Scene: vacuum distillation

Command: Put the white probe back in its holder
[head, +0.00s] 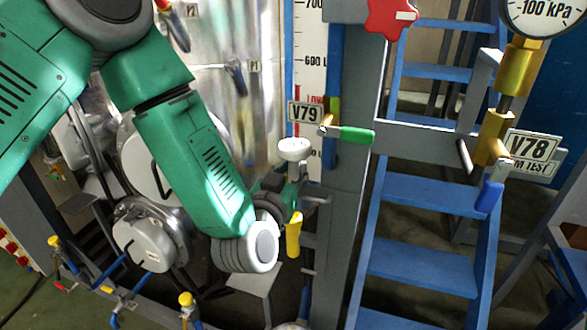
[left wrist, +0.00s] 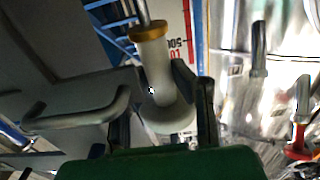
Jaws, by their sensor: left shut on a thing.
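The white probe shows in the left wrist view (left wrist: 158,72) as a white handle with a wide round end, a gold collar and a thin metal rod. In the head view its round white cap (head: 294,149) stands above my left gripper (head: 288,188). My left gripper is shut on the white handle, with dark fingers at its sides. A slanted grey-blue tube (head: 236,78) by the P1 label is on the shiny wall, apart from the gripper. A similar one by P2 bears a red handle (head: 178,28). I cannot tell which is the holder. My right gripper is out of view.
A grey post (head: 345,180) stands just right of the gripper, with the green V79 lever (head: 357,136). Round metal flanges (head: 150,235) lie left, blue stairs (head: 420,265) right. A grey loop (left wrist: 85,115) is near the fingers.

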